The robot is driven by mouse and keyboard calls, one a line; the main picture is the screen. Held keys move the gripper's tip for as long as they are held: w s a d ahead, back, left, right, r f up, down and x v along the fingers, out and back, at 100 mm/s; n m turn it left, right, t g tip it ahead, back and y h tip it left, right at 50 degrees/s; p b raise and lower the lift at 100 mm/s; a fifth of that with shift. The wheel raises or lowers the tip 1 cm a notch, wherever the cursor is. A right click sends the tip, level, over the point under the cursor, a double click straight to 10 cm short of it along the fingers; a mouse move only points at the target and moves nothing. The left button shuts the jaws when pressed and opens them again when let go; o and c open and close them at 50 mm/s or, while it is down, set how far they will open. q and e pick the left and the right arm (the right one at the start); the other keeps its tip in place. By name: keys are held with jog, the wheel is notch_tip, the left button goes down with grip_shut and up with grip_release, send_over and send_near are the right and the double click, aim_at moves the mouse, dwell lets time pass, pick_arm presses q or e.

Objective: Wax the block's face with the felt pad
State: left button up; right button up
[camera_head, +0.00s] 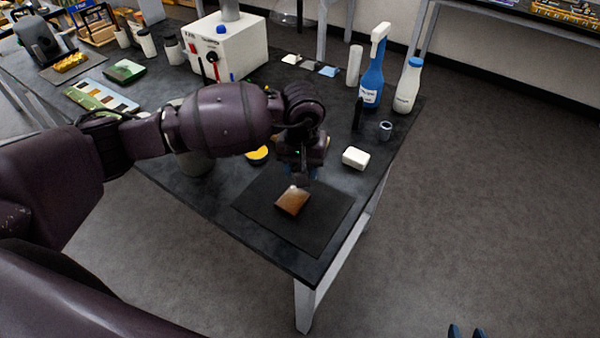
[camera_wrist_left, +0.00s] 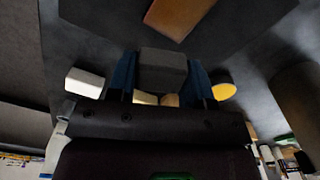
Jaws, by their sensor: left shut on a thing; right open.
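The brown block (camera_head: 292,201) lies on a dark mat (camera_head: 325,225) near the table's front corner. Part of it also shows at the top of the left wrist view (camera_wrist_left: 178,14). My left gripper (camera_head: 300,176) hangs just behind the block in the head view, pointing down. In the left wrist view its blue fingers are shut on a grey felt pad (camera_wrist_left: 162,68). The pad appears apart from the block, though its height is hard to judge. My right gripper (camera_head: 467,331) shows only its blue fingertips at the bottom edge, open and away from the table.
A yellow-topped tin (camera_head: 257,155) and a white block (camera_head: 355,157) stand beside the mat. A blue spray bottle (camera_head: 372,80), a white bottle (camera_head: 408,86) and a small grey cup (camera_head: 385,130) stand at the right edge. A white control box (camera_head: 228,45) stands behind.

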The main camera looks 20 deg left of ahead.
pick_arm(q)
jog(key=shift+r+p, duration=0.4)
jog(key=shift+r, duration=1.3)
pick_arm(e)
jog(key=shift+s+a+r, duration=0.2)
jog(key=shift+a+r, duration=0.2)
jog(key=shift+r, duration=0.25)
jog(key=shift+s+d+f, duration=0.1)
jog(key=shift+s+f, duration=0.1)
jog(key=shift+s, duration=0.05)
